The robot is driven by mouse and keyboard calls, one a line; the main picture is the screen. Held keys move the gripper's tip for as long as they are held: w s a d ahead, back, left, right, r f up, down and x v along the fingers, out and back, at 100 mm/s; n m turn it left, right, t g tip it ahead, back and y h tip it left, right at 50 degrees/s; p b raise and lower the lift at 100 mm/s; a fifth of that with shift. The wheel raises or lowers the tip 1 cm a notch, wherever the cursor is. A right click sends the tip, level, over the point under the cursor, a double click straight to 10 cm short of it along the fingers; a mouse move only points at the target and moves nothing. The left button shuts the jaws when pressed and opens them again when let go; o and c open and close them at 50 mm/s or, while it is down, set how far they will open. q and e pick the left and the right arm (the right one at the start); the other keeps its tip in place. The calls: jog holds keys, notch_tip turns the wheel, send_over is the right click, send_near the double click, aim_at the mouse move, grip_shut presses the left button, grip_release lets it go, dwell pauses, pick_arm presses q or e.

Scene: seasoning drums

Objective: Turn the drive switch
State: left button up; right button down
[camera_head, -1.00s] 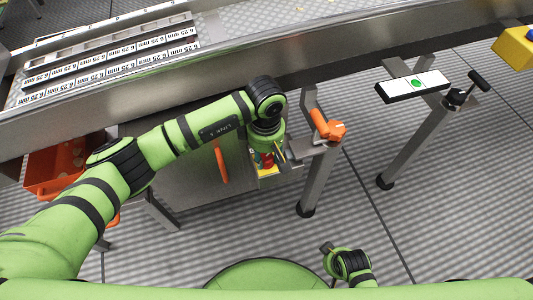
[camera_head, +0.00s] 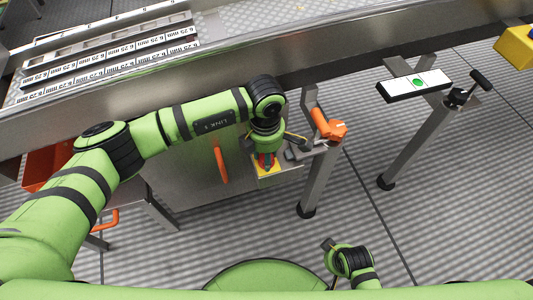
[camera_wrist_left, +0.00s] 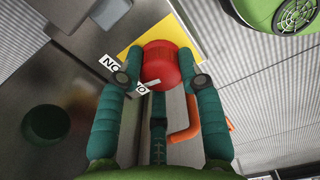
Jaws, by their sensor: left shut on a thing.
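The drive switch is a red round knob (camera_wrist_left: 162,64) on a yellow plate (camera_wrist_left: 158,34), low in the wrist view's picture top. The knob also shows in the head view (camera_head: 265,160), on the yellow plate (camera_head: 268,169) at the cabinet's right end. My left gripper (camera_wrist_left: 160,78) has its two green fingers on either side of the knob, shut on it. In the head view the gripper (camera_head: 267,157) comes down over the knob and partly hides it. What looks like my right gripper (camera_head: 328,244) is at the bottom, away from the switch; its jaws are unclear.
An orange handle (camera_head: 220,162) is on the steel cabinet left of the switch. An orange lever (camera_head: 328,125) stands close on the right, by a metal leg. The conveyor (camera_head: 300,55) runs above. An orange bin (camera_head: 48,165) is at left. Floor in front is clear.

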aim_at(263, 157)
pick_arm(q)
jog(key=shift+s+a+f+n, duration=0.1)
jog(key=shift+a+f+n, duration=0.25)
jog(key=shift+n, duration=0.55)
jog(key=shift+s, duration=0.1)
jog(key=o, duration=1.1)
jog(key=shift+r, duration=0.15)
jog(key=shift+d+r, duration=0.15)
jog(key=shift+r, duration=0.35)
notch_tip(263, 157, up, 11)
jog(key=shift+r, duration=0.1)
